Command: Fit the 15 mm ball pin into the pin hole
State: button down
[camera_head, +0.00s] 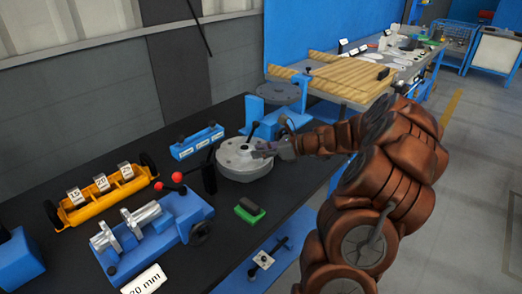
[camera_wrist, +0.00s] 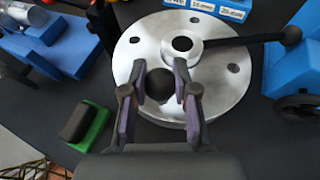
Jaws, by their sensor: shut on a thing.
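The flanged shell (camera_wrist: 222,100) is a round silver disc with several small holes near its rim and a raised collar (camera_wrist: 181,46). It also shows in the head view (camera_head: 236,172) on the dark bench. My gripper (camera_wrist: 161,92) is over the near part of the flange, its fingers closed around a black ball, which I take as the ball pin's head (camera_wrist: 159,83). The pin's shank is hidden below the ball, so I cannot tell whether it is in a hole. In the head view my gripper (camera_head: 266,150) reaches the shell from the right.
A black lever (camera_wrist: 250,40) extends right from the collar. A blue labelled block (camera_head: 197,141) stands behind the shell. A green brush-like block (camera_head: 248,213) lies in front. Left are a yellow rack (camera_head: 103,203) and a blue fixture with silver cylinders (camera_head: 140,216).

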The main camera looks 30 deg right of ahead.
jog(key=shift+f, duration=0.7)
jog(key=c, duration=0.8)
grip_release()
jog(key=shift+s+d, duration=0.1)
jog(key=v, duration=1.2)
